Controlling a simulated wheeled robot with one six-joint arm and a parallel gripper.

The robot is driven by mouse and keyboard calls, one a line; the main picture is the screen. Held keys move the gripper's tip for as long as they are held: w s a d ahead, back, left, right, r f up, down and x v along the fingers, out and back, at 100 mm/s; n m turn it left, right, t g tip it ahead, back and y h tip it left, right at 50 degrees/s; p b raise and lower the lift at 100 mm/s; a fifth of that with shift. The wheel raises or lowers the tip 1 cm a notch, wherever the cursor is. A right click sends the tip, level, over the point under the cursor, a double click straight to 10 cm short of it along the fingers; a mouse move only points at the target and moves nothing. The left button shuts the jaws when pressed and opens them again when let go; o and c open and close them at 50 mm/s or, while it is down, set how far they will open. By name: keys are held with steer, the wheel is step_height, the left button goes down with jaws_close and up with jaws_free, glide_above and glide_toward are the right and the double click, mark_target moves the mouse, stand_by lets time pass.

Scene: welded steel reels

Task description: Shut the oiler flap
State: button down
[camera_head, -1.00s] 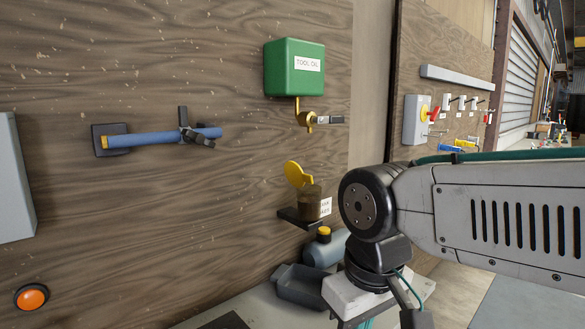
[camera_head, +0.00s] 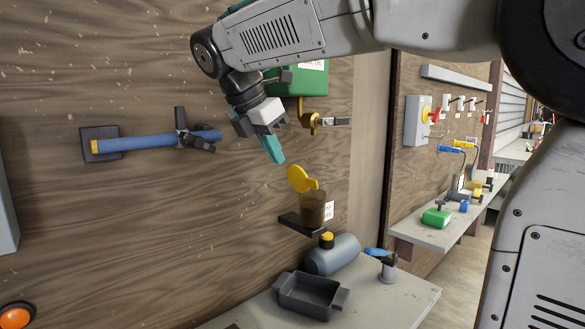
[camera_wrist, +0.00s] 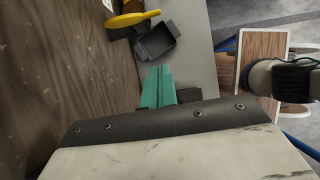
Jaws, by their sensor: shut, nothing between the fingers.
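The oiler (camera_head: 312,207) is a small brown cup on a dark wall bracket. Its yellow flap (camera_head: 301,178) stands open, tilted up and to the left above the cup. The flap also shows at the top of the wrist view (camera_wrist: 124,20). My gripper (camera_head: 275,154) has teal fingers, which are shut and empty. In the head view the fingers point down, above and left of the flap, with a visible gap to it. In the wrist view the fingertips (camera_wrist: 158,72) are below the flap and apart from it.
A green tool oil box (camera_head: 305,82) with a brass tap (camera_head: 308,118) is partly behind my arm. A blue bar (camera_head: 150,141) sticks out at left. Below the oiler are a grey-blue bottle (camera_head: 335,255) and a dark tray (camera_head: 311,296) on the bench.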

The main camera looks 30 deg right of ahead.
mark_target(301, 180)
steer(key=w+d+f, duration=0.1)
steer(key=d+f, duration=0.6)
steer(key=d, duration=0.1)
steer(key=shift+w, duration=0.25)
steer(key=shift+d, duration=0.15)
